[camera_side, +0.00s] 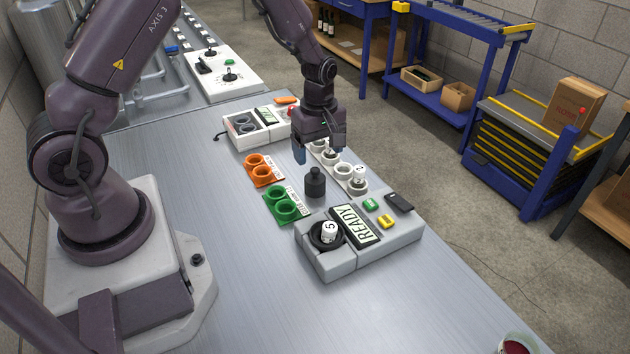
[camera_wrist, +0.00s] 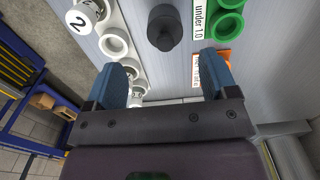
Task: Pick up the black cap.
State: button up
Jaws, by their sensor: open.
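The black cap (camera_side: 315,184) is a dark round piece with a narrower knob on top, standing upright on the metal bench between the green double holder and the white rack. It also shows in the wrist view (camera_wrist: 164,28), at the top middle beyond the fingertips. My gripper (camera_side: 319,153) points down behind and above the cap in the side view, apart from it. Its blue fingers are spread, and nothing is between them in the wrist view (camera_wrist: 164,66).
A green holder (camera_side: 280,206) and an orange holder (camera_side: 262,171) lie left of the cap. A white rack (camera_side: 356,188) with numbered white pieces stands close on the right. In front is a grey device (camera_side: 340,262) reading READY.

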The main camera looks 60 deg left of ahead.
aim_at(318, 169)
notch_tip(318, 169, down, 4)
jog(key=shift+r, duration=0.15)
jog(key=shift+s+a+f, duration=0.1)
jog(key=shift+s+f, duration=0.05)
jog(key=shift+f, duration=1.25)
jog(key=shift+s+a+f, duration=0.1)
jog(key=shift+s+f, duration=0.05)
jog(key=shift+f, duration=1.2)
jog(key=shift+c, duration=0.2)
jog(key=c, duration=0.9)
